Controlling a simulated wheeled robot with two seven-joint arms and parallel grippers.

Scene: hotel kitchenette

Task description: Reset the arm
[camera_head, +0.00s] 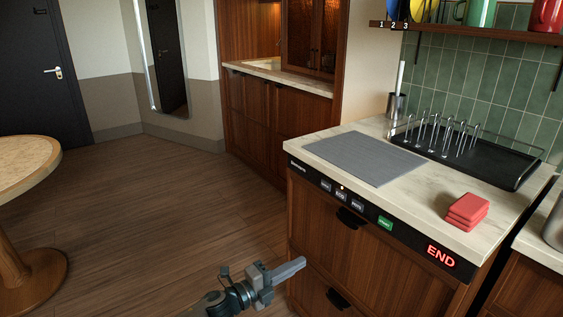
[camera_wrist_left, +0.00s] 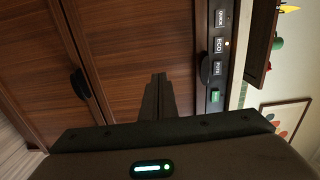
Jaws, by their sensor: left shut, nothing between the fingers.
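My left gripper (camera_head: 290,269) is low in front of the wooden cabinet in the head view, apart from the counter above it. Its fingers are together with nothing between them. The left wrist view shows the shut fingers (camera_wrist_left: 158,95) pointing toward the wooden cabinet doors (camera_wrist_left: 130,50). My right gripper is not in view.
The counter (camera_head: 450,185) holds a grey mat (camera_head: 362,157), a black dish rack (camera_head: 480,160) and stacked red cloths or sponges (camera_head: 467,209). Its front panel (camera_head: 440,257) reads END. A round table (camera_head: 25,165) stands at left. The floor (camera_head: 150,200) between is clear.

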